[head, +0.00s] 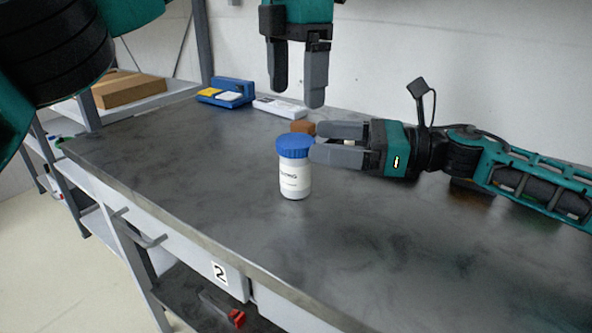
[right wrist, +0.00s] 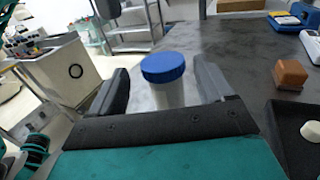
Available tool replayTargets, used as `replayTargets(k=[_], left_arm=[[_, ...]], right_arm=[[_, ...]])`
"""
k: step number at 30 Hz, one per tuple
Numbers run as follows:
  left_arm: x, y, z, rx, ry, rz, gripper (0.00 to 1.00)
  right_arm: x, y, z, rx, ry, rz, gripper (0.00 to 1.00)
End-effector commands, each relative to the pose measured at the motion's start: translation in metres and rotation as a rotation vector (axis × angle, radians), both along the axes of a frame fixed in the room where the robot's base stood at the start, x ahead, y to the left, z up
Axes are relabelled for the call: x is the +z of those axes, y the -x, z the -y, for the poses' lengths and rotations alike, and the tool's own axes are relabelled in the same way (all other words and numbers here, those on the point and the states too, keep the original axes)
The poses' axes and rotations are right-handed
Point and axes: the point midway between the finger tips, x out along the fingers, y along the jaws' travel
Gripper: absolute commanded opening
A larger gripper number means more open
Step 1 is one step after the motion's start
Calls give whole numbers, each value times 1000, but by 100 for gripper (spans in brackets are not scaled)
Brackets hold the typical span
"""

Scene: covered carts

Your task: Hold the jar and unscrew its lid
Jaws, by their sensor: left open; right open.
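The white jar (head: 294,179) with a blue lid (head: 293,146) stands upright on the dark grey tabletop. In the right wrist view the jar (right wrist: 168,94) and its blue lid (right wrist: 163,67) show between the fingers. My right gripper (head: 326,143) is open and level, pointing left, with its fingertips close to the jar's right side; I cannot tell whether they touch it. In the right wrist view, my right gripper (right wrist: 160,84) shows one finger on each side of the jar. My left gripper (head: 296,96) is open and empty, pointing down above the jar and apart from the lid.
A brown block (head: 302,127) lies behind the jar; it also shows in the right wrist view (right wrist: 290,74). A blue case (head: 227,93) and a white box (head: 280,107) lie at the back. A cardboard box (head: 130,90) sits on a shelf at left. The tabletop's front is clear.

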Motion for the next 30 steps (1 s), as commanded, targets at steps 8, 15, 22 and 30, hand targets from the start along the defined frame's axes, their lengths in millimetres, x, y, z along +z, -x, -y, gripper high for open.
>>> replayTargets(k=[8,15,22,30], left_arm=[[0,0,0,0,1,0,84],[0,0,0,0,1,0,84],[0,0,0,0,1,0,84],[0,0,0,0,1,0,84]], right_arm=[[-56,0,-1,0,-1,-5,81],[-52,-9,-49,3,0,2,81],[-52,-14,-70,0,0,1,81],[-52,-15,-74,-1,0,1,81]])
